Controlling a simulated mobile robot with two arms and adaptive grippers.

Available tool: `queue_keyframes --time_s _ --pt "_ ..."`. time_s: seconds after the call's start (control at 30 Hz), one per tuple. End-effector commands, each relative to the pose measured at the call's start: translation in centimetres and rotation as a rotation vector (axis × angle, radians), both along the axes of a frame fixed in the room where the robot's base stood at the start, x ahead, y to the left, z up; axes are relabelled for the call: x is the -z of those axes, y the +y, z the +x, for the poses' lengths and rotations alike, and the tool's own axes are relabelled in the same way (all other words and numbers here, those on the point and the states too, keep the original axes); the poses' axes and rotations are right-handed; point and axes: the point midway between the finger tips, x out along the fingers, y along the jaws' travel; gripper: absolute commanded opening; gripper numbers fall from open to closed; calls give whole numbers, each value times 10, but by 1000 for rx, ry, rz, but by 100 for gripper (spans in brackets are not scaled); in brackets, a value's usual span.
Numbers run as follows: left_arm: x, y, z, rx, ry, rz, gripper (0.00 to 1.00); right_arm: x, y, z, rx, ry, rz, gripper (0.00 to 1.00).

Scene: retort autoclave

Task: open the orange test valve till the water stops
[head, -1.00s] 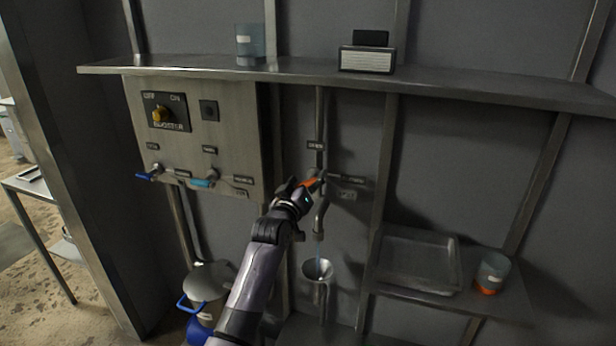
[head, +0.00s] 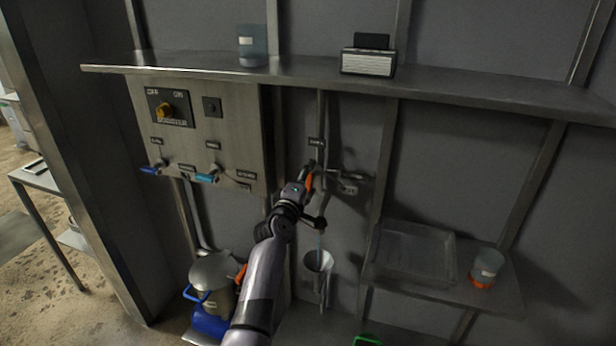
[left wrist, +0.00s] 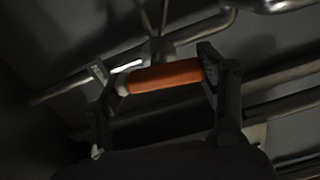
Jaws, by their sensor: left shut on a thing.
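The orange valve handle (head: 309,182) is on the pipe fitting on the back wall, partly hidden by my left gripper (head: 305,183) in the head view. In the left wrist view the orange handle (left wrist: 165,77) lies between the two fingers of my left gripper (left wrist: 160,85), which is shut on it. A thin bluish stream of water (head: 319,243) still runs below the spout. It falls into the metal funnel (head: 318,262). My right gripper is not in view.
A long shelf (head: 480,88) runs above. A metal tray (head: 413,252) and an orange-based cup (head: 487,266) stand at the right. A lidded pot (head: 214,272) is below.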

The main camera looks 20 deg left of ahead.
Motion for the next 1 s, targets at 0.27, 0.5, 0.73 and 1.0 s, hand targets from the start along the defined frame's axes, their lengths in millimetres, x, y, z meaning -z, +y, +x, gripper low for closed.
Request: queue_keyframes --time_s 0.27,0.5,0.73,1.0 --pt "0 1 0 -2 3 -127 38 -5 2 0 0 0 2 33" --pt "1 1 0 -2 4 -167 38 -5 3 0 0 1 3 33" --pt "1 1 0 -1 5 -173 38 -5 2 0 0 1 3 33" --pt "1 0 0 -1 5 -173 73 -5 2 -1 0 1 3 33"
